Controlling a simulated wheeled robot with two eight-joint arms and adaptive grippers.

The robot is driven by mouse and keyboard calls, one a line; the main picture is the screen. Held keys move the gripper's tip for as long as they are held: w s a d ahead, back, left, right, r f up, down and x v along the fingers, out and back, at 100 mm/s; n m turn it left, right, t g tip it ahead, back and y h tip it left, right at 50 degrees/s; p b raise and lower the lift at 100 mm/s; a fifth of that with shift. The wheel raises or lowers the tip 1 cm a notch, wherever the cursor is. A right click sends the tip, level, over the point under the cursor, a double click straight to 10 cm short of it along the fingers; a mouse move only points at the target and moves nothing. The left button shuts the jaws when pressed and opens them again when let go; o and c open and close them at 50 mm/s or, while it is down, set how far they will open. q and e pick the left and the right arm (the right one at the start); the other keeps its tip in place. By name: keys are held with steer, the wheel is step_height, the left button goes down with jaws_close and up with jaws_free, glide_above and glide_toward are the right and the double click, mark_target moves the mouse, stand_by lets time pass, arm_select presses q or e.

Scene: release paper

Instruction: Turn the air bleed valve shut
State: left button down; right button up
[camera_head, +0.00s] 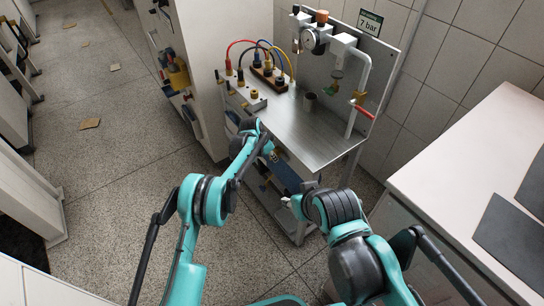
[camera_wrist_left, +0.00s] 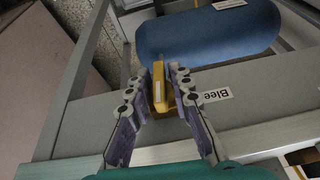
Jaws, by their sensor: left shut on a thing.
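The air bleed valve shows as a yellow handle (camera_wrist_left: 160,88) in the left wrist view, by a grey rail with a partly covered label starting "Blee" (camera_wrist_left: 217,94). My left gripper (camera_wrist_left: 168,84) has its two fingers on either side of the handle, shut on it. The handle stands roughly along the fingers, its base partly hidden between them. In the head view my left gripper (camera_head: 267,148) is at the front edge of the steel bench, and I cannot make out the valve there. My right gripper (camera_head: 288,202) is low in front of the bench, its fingers too small to judge.
A blue tank (camera_wrist_left: 205,32) lies just beyond the valve. The steel bench (camera_head: 315,135) carries hoses, a gauge (camera_head: 310,39) and a red-handled lever (camera_head: 363,111). A white counter (camera_head: 470,180) stands at the right. Open floor (camera_head: 110,110) lies at the left.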

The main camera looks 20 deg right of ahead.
arm_select(q)
steer(key=shift+a+f+g, duration=0.1)
steer(key=shift+f+g, duration=0.05)
steer(key=shift+g, duration=0.25)
steer(key=c, duration=1.6)
jaws_free()
steer(key=v, duration=1.2)
steer(key=shift+s, duration=0.1)
